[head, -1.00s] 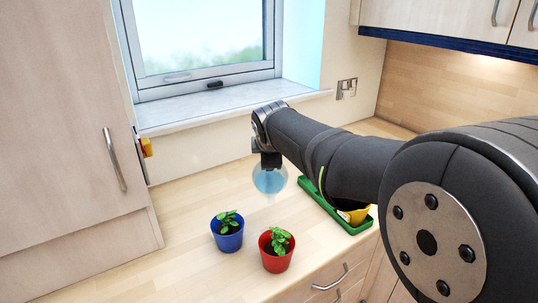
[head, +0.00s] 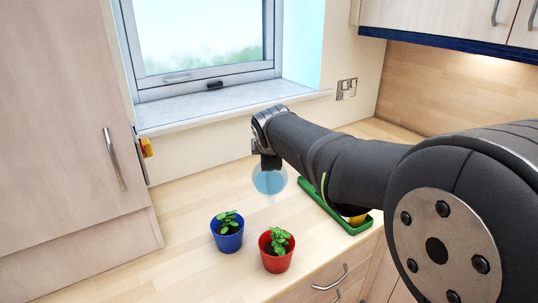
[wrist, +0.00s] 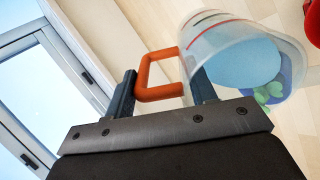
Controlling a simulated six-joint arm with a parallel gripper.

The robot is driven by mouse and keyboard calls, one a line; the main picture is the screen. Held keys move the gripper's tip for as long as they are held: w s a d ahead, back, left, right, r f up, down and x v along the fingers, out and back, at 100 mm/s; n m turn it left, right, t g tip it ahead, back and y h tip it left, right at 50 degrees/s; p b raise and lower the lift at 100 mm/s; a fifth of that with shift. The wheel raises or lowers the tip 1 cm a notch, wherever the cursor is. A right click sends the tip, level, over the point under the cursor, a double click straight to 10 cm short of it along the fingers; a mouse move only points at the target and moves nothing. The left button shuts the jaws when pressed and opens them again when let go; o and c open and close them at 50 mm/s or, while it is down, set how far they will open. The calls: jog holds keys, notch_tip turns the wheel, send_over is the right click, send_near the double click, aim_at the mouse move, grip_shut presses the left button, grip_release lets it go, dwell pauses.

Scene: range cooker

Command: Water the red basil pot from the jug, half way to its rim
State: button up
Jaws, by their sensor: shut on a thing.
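The clear jug (wrist: 235,50) has an orange handle (wrist: 160,76), red marks near one end and blue water inside. My gripper (wrist: 163,84) is shut on the handle. In the head view the jug (head: 269,180) hangs from my gripper (head: 265,160) above the counter, behind the two pots; its exact tilt is hard to tell. The red basil pot (head: 276,254) stands upright with a green plant and dark soil showing. Any water level in it is not visible. Its edge shows in the wrist view (wrist: 314,22). No stream of water is visible.
A blue pot (head: 228,236) with a similar plant stands just left of the red one. A green tray (head: 335,211), partly behind my arm, holds something yellow (head: 357,219). A tall cabinet stands left; the window sill is behind. Counter left of the pots is clear.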

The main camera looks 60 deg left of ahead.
jog(key=shift+s+d+r+y, duration=0.2)
jog(key=shift+d+y, duration=0.1)
jog(key=shift+y, duration=0.1)
jog(key=shift+t, duration=0.3)
jog(key=shift+s+d+y, duration=0.1)
jog(key=shift+d+y, duration=0.05)
jog(key=shift+y, duration=0.15)
dwell(0.6)
jog(key=shift+s+d+t+y, duration=0.1)
jog(key=shift+d+t+y, duration=0.15)
jog(key=shift+t+y, duration=0.05)
jog(key=shift+s+d+f+y, duration=0.1)
jog(key=shift+s+d+y, duration=0.1)
jog(key=shift+d+y, duration=0.15)
dwell(1.2)
jog(key=shift+w+a, duration=0.2)
jog(key=shift+a, duration=0.15)
dwell(0.4)
jog(key=shift+w+a+h, duration=0.15)
jog(key=shift+a+h, duration=0.15)
jog(key=shift+h, duration=0.35)
